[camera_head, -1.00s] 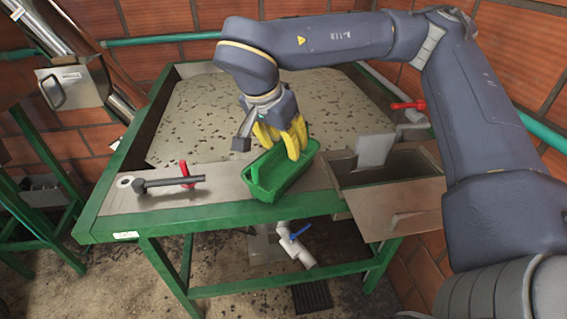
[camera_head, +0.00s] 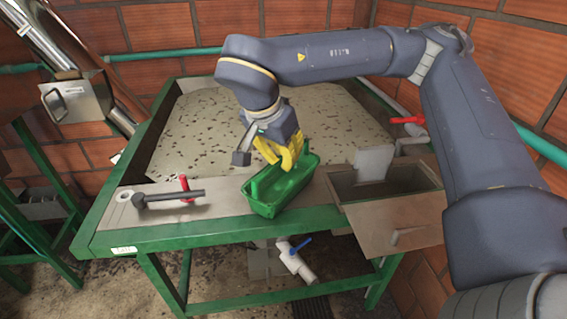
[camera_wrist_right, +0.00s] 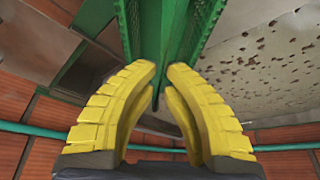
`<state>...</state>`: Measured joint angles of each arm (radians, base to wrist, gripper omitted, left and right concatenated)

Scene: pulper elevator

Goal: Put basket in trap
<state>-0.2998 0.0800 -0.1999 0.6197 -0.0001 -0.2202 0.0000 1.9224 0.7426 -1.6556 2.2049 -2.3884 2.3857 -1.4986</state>
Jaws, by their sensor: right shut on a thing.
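The green basket (camera_head: 266,206) is a long, open-topped box at the near edge of the tank table. My right gripper (camera_head: 284,162) has yellow fingers and is shut on the basket from above. In the right wrist view its fingertips (camera_wrist_right: 160,75) close around a narrow green part of the basket (camera_wrist_right: 158,25). I cannot tell whether the basket touches the metal ledge under it. The open metal box (camera_head: 345,191) right of the basket looks like the trap; its inside is partly visible. My left gripper is not in view.
A red-handled valve (camera_head: 184,186) with a dark pipe sits on the ledge at left. Another red handle (camera_head: 408,120) is behind the box. The speckled tank (camera_head: 200,135) spreads behind.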

